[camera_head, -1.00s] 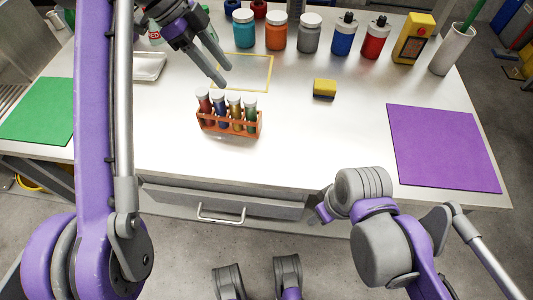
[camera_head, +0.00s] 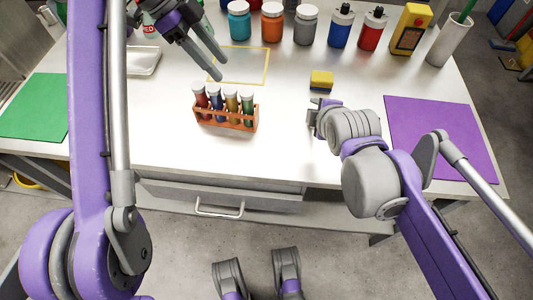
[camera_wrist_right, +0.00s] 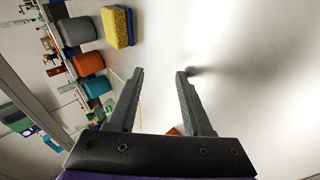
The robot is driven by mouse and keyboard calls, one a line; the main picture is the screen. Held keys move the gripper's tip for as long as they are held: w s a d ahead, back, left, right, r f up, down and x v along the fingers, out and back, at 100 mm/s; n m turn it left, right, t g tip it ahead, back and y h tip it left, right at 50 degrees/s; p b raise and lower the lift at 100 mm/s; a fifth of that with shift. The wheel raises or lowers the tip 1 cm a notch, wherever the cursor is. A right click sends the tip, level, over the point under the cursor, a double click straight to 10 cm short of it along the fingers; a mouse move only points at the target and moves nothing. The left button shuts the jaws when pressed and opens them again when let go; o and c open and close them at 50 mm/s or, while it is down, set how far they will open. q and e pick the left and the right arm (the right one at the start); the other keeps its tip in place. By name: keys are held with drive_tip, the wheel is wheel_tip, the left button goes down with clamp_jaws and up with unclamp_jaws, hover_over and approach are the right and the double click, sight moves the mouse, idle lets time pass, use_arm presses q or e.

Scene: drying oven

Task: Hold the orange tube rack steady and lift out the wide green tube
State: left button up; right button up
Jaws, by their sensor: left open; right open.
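The orange tube rack (camera_head: 226,122) stands on the white table in the head view, left of the middle. It holds upright capped tubes: red, blue, yellow and, at the right end, the green tube (camera_head: 248,107). My left gripper (camera_head: 219,68) is open and empty, its fingers pointing down just behind and above the rack, apart from it. My right gripper (camera_head: 314,118) is over the table to the right of the rack, partly hidden by its own wrist. The right wrist view shows its fingers (camera_wrist_right: 160,73) open and empty. A small orange patch shows low between them.
A yellow sponge (camera_head: 321,79) lies behind my right gripper. A yellow-outlined area (camera_head: 245,66) is behind the rack. Jars and bottles line the back. A purple mat (camera_head: 440,135) is right, a green mat (camera_head: 35,105) left. The table in front of the rack is clear.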

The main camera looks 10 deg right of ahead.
sight(239, 117)
drive_tip(key=a+t, duration=0.1)
drive_tip(key=a+n+t, duration=0.1)
drive_tip(key=a, duration=0.1)
drive_tip(key=a+r+n+t+y, duration=0.1)
drive_tip(key=t, duration=0.1)
drive_tip(key=shift+s+a, duration=0.3)
drive_tip(key=shift+s, duration=0.1)
drive_tip(key=s+a+n+t+y, duration=0.1)
drive_tip(key=s+a+r+n+t+y, duration=0.1)
drive_tip(key=a, duration=0.1)
drive_tip(key=s+a+r+n+t, duration=0.1)
drive_tip(key=shift+a+y, duration=0.4)
drive_tip(key=s+a+y, duration=0.1)
drive_tip(key=s, duration=0.1)
drive_tip(key=s+a+f+n, duration=0.1)
drive_tip(key=s, duration=0.1)
drive_tip(key=s+a+n+y, duration=0.1)
drive_tip(key=a, duration=0.1)
drive_tip(key=shift+s+f+t+y, duration=0.25)
drive_tip(key=shift+s+t+y, duration=0.05)
drive_tip(key=shift+s, duration=0.1)
drive_tip(key=shift+s+a+f, duration=0.2)
drive_tip(key=shift+s, duration=0.05)
drive_tip(key=shift+a+f, duration=0.1)
drive_tip(key=shift+x, duration=5.35)
clamp_jaws()
